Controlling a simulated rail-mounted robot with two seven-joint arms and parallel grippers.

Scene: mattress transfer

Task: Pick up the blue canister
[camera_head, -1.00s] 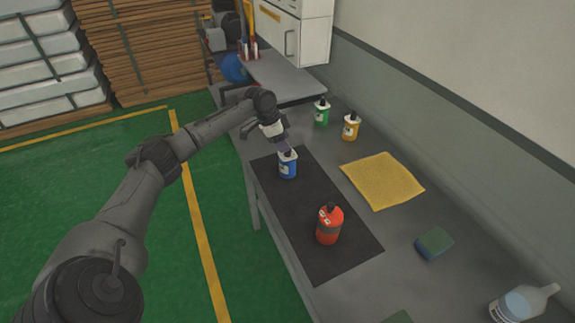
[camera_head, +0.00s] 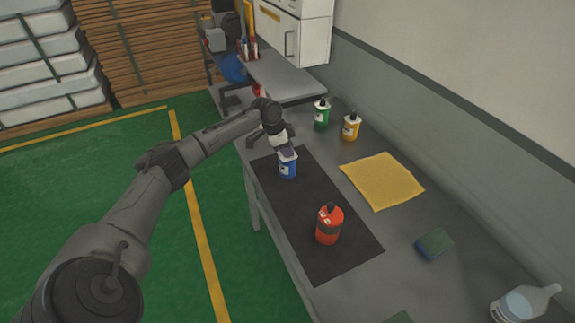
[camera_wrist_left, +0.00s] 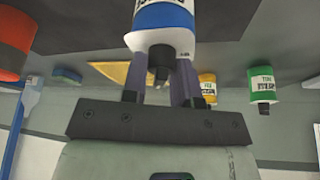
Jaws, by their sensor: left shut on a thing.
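The blue canister (camera_head: 288,168) stands upright on the black mat (camera_head: 345,259) near its far end, in the head view. My left gripper (camera_head: 287,152) reaches down to its top from behind and is shut on it. In the left wrist view, the blue canister (camera_wrist_left: 164,28) shows upside down, its white top and dark nozzle between the two fingers of my left gripper (camera_wrist_left: 162,75). The exact contact of the fingertips is partly hidden. My right gripper is not in view.
A red canister (camera_head: 329,226) stands on the mat's near part. Green (camera_head: 321,115) and yellow (camera_head: 350,128) canisters stand behind, near the wall. A yellow cloth (camera_head: 382,181), a sponge (camera_head: 434,244) and a clear bottle (camera_head: 525,303) lie or stand to the right.

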